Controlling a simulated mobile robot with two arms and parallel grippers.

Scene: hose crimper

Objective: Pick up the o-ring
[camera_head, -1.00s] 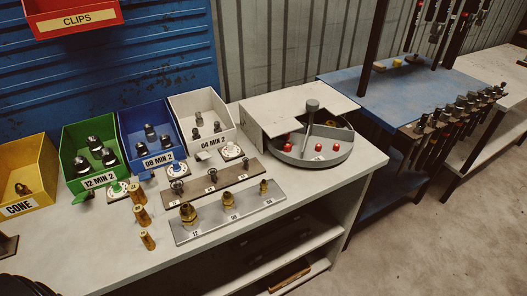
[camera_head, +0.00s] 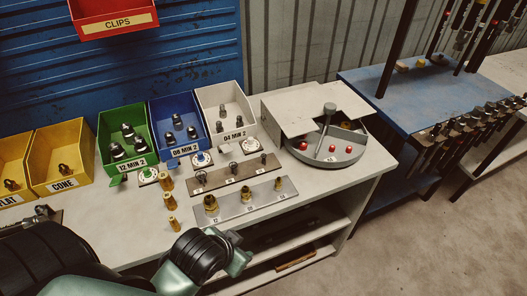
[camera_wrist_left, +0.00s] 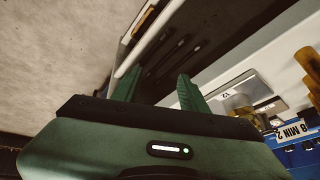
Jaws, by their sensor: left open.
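I cannot make out an o-ring for certain. Small white pads with coloured round marks stand in front of the bins in the head view: one green (camera_head: 148,175) and one blue (camera_head: 202,159); whether these carry o-rings is too small to tell. My left gripper (camera_head: 240,260) is at the front edge of the bench, low in the head view, apart from the pads. In the left wrist view its two green fingers (camera_wrist_left: 160,90) are spread with nothing between them. My right gripper is not in view.
Brass fittings stand on a grey plate (camera_head: 238,205) on the white bench, with loose brass pieces (camera_head: 169,203) left of it. Labelled bins line the back, including a green one (camera_head: 112,125). A round grey tray (camera_head: 340,155) with red balls sits at right. An open shelf (camera_head: 300,247) lies below.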

